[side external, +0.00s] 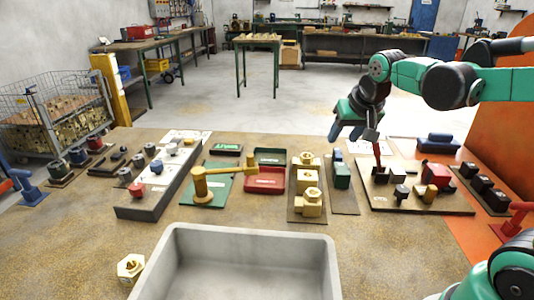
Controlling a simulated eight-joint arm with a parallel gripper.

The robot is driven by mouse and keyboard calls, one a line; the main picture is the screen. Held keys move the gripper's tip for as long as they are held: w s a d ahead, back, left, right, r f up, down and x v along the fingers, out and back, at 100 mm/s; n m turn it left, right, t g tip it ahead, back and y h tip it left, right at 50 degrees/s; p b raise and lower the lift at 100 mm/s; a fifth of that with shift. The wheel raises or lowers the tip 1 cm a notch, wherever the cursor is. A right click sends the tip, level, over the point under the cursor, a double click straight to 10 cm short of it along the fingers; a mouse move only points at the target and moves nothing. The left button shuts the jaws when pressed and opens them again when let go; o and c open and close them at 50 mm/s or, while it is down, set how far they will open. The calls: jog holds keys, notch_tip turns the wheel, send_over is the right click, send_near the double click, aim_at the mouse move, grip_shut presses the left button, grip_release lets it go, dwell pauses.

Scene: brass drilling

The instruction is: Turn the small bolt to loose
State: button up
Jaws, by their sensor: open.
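My gripper (352,133) is in the air above the back right of the bench, pointing down. Its two fingers are apart with nothing visible between them. Below and right of it, a tan board (457,208) carries a red lever (377,153), small dark blocks (398,173), a small brass piece (430,194) and a red block (438,174). The gripper looks close to the top of the red lever, but I cannot tell if they touch. I cannot tell which small piece is the small bolt, or how tight it is.
A grey tray (250,232) stands at the front. Brass fittings (308,180), a brass hammer-like tool (215,180) and red and green trays (264,180) fill the middle. Bare bench shows front right.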

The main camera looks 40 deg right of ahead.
jog(key=w+d+m+g+h, duration=0.15)
jog(key=d+m, duration=0.25)
jog(key=d, duration=0.5)
jog(key=m+g, duration=0.5)
jog(key=m, duration=0.6)
send_near(425, 161)
jog(key=x, duration=0.2)
jog(key=shift+d+f, duration=0.2)
jog(key=shift+f, duration=0.05)
jog(key=x, duration=0.4)
jog(key=shift+s+d+f, duration=0.15)
jog(key=shift+d+f, duration=0.4)
jog(key=shift+f, duration=0.35)
grip_shut()
